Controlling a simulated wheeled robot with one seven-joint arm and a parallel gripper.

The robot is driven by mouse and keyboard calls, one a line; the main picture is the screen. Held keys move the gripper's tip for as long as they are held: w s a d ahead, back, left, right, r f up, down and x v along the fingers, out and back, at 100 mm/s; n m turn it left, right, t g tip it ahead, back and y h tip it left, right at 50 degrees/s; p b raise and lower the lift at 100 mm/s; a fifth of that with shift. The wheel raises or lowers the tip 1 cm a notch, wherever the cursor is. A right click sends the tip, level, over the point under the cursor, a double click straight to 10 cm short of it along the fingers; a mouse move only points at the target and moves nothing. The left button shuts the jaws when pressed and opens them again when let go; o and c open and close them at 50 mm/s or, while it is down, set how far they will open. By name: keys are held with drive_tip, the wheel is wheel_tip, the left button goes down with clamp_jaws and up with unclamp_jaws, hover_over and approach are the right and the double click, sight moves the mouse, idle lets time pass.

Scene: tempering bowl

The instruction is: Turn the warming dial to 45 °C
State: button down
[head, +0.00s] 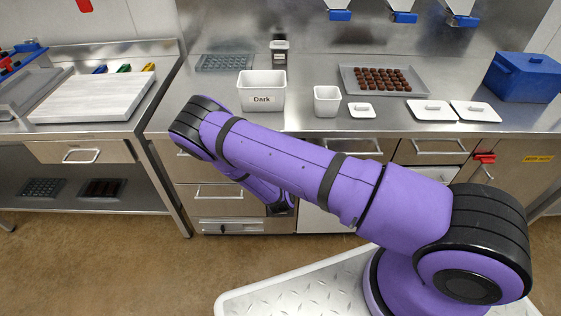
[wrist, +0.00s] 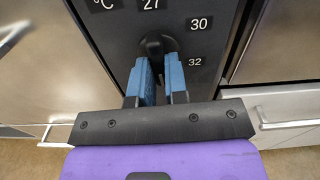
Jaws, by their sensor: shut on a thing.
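The warming dial (wrist: 156,44) is a black knob on a dark panel (wrist: 125,40) in the wrist view. White marks "°C", "27", "30" and "32" show around its top and right side. No 45 mark is visible, and I cannot read where the dial points. My gripper (wrist: 161,70) has its two blue fingers on either side of the knob and is shut on it. The fingers cover the lower part of the dial. In the head view my purple arm hides the dial and the fingers.
Steel cabinet fronts flank the panel, with a drawer handle (wrist: 290,122) at right. On the counter are a white "Dark" tub (head: 262,102), a smaller white tub (head: 327,101), a tray (head: 419,91) of chocolates, white lids (head: 475,112) and a blue box (head: 524,76).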

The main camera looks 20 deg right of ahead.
drive_tip(key=shift+s+f+m, duration=0.1)
drive_tip(key=shift+f+m, duration=0.05)
drive_tip(key=shift+m, duration=0.35)
drive_tip(key=c, duration=1.1)
unclamp_jaws()
drive_tip(key=shift+c, duration=0.2)
drive_tip(key=v, duration=1)
drive_tip(key=shift+s+a, duration=0.15)
drive_tip(key=shift+s, duration=0.2)
